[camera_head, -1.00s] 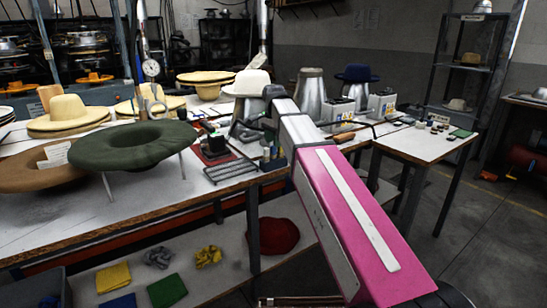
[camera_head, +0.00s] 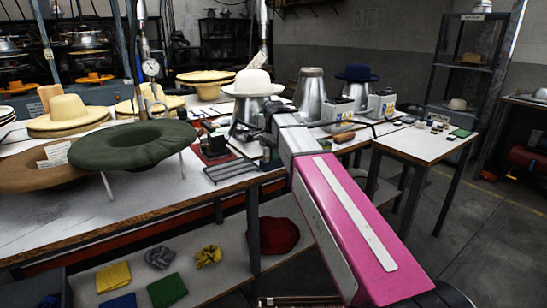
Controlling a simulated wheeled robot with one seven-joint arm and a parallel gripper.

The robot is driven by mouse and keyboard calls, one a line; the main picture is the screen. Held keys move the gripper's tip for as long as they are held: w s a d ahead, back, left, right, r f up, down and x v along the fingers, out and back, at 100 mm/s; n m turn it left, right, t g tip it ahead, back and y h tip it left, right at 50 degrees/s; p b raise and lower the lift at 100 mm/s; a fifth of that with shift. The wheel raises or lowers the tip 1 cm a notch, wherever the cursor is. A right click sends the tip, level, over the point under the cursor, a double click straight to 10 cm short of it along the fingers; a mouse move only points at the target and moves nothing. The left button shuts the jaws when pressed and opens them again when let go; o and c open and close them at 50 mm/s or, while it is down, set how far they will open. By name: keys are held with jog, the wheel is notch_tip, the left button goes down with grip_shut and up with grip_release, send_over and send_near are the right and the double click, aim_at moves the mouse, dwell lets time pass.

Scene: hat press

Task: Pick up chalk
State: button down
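I cannot make out the chalk for certain; several small items lie on the long work table (camera_head: 120,222), too small to tell apart. My arm, with its pink link, reaches from the lower right toward the middle of that table. Its far end is beside the cream hat (camera_head: 252,82) on a metal hat form. My gripper's fingers are not clearly visible, as the arm and table clutter hide them. I cannot see whether anything is held.
A dark green hat (camera_head: 133,146) stands on thin legs at the left. A wire rack (camera_head: 230,170) lies near the table's front edge. A metal form (camera_head: 310,95) and a blue hat (camera_head: 357,73) stand behind my arm. The right table (camera_head: 415,147) holds small items.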

notch_tip(320, 180, up, 10)
jog(key=shift+r, duration=0.1)
dwell(0.7)
dwell(0.7)
